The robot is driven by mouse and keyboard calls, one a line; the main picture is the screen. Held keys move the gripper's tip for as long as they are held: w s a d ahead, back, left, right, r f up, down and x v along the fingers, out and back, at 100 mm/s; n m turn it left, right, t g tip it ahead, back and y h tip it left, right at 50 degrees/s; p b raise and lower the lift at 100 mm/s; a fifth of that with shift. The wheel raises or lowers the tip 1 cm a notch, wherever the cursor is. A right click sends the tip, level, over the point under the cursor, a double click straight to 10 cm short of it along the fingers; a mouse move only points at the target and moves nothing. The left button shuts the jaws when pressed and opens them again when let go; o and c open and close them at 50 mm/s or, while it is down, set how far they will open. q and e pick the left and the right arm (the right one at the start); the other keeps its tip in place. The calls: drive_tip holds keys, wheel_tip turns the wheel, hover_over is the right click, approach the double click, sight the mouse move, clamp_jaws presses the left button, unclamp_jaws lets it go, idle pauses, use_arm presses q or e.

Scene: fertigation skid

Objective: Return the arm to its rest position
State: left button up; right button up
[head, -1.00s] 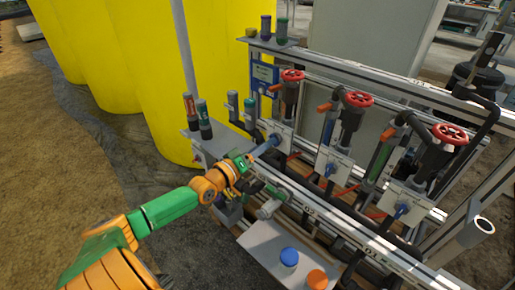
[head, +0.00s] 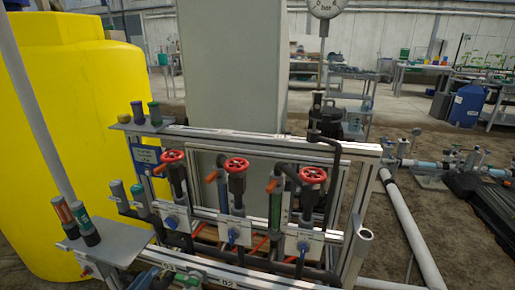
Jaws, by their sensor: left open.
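Most of my left arm is below the picture. The skid's frame (head: 262,142) stands in front of it, with three red handwheels: left (head: 172,156), middle (head: 236,164) and right (head: 313,174). Blue knobs on pale plates sit below them, the left one (head: 170,222) nearest the gripper. My right gripper is not in view.
A yellow tank (head: 85,110) and a slanted grey pole (head: 30,100) are at left. A grey cabinet (head: 235,65) stands behind. White pipes (head: 410,235) run along the floor at right.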

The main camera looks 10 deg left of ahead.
use_arm(q)
drive_tip(key=s+d+f+m+g, duration=0.1)
drive_tip(key=s+f+g, duration=0.2)
drive_tip(key=s+f, duration=0.35)
drive_tip(key=s+d+f+m+g+y, duration=0.1)
drive_tip(key=s+d+f+m+g, duration=0.15)
drive_tip(key=f, duration=0.65)
drive_tip(key=s+f+g, duration=0.2)
drive_tip(key=s+f, duration=0.3)
drive_tip(key=f, duration=0.3)
drive_tip(key=s+d+f+m+g, duration=0.3)
drive_tip(key=s+d+f, duration=0.3)
drive_tip(key=s, duration=0.3)
drive_tip(key=s+d+f+m+g+h+p, duration=0.1)
drive_tip(key=s+d+m+g+p, duration=0.25)
drive_tip(key=s+d, duration=0.6)
wheel_tip(320, 180, up, 14)
drive_tip(key=a+p, duration=0.2)
drive_tip(key=p, duration=1.1)
drive_tip(key=shift+s+r+g+p, duration=0.25)
drive_tip(key=shift+s+g+p, duration=0.05)
drive_tip(key=shift+s+p, duration=0.15)
